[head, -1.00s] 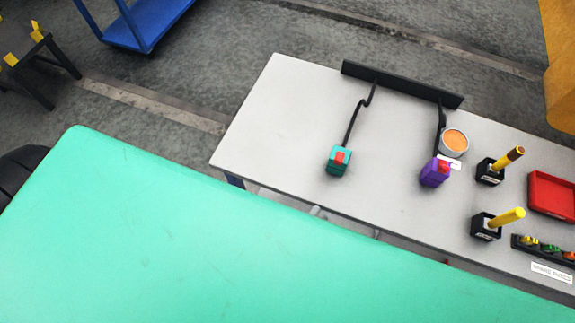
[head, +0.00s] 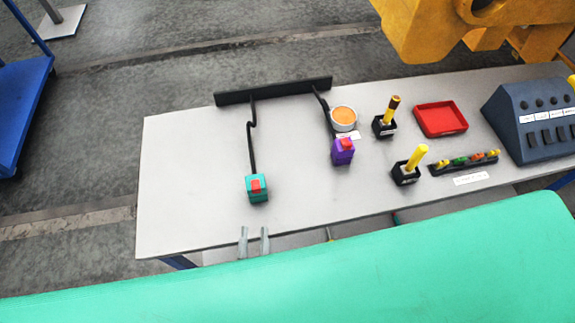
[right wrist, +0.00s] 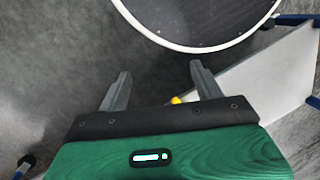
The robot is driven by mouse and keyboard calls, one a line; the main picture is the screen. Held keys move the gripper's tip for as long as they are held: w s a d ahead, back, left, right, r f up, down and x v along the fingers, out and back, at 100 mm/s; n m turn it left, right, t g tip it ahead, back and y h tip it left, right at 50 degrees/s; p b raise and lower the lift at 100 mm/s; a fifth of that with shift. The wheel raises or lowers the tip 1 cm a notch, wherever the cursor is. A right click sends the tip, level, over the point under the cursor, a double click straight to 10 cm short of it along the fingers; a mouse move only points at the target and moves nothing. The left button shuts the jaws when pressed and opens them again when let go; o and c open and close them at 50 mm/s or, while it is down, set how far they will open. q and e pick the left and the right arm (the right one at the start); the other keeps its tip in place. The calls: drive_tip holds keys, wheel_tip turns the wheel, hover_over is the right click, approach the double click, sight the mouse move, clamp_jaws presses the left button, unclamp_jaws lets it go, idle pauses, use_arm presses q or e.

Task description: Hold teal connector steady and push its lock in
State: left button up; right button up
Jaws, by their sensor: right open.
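The teal connector (head: 257,195) with its red lock (head: 258,185) sits near the front left of the light grey table (head: 190,190) in the head view. A black cable runs from it to a dark bar at the back. The lock sticks up from its top. My left gripper (head: 254,242) is open and empty at the table's front edge, just in front of the connector and apart from it; the rest of it is hidden. My right gripper (right wrist: 158,88) shows in the right wrist view, open with nothing between its fingers, away from the connector.
A purple connector (head: 343,151) with a red lock stands to the right, near an orange-topped tin (head: 343,118). Further right are yellow-handled tools in black holders (head: 405,172), a red tray (head: 440,119) and a dark control box (head: 535,120). The table left of the teal connector is clear.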

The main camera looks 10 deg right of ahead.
drive_tip(key=w+a+r+m+g+y, duration=0.1)
drive_tip(key=w+a+r+m+y, duration=0.2)
drive_tip(key=r, duration=0.6)
drive_tip(key=w+a+r+g+y, duration=0.1)
drive_tip(key=w+a+r+y, duration=0.3)
drive_tip(key=r, duration=0.5)
drive_tip(key=a+r+n+g+y, duration=0.1)
drive_tip(key=a+r+g+y, duration=0.2)
drive_tip(key=r, duration=1)
drive_tip(key=a+r+n+g+y, duration=0.25)
drive_tip(key=r+y, duration=0.25)
drive_tip(key=r, duration=0.9)
drive_tip(key=m+t, duration=0.8)
drive_tip(key=m, duration=0.7)
approach(256, 188)
drive_tip(key=w+a+r, duration=0.1)
drive_tip(key=w+a, duration=0.1)
drive_tip(key=w, duration=0.1)
drive_tip(key=f, duration=0.6)
drive_tip(key=shift+s+a+f, duration=0.1)
drive_tip(key=shift+a+f, duration=0.15)
drive_tip(key=shift+f, duration=0.05)
drive_tip(key=a, duration=0.7)
drive_tip(key=shift+a+f, duration=0.2)
drive_tip(key=shift+a, duration=0.05)
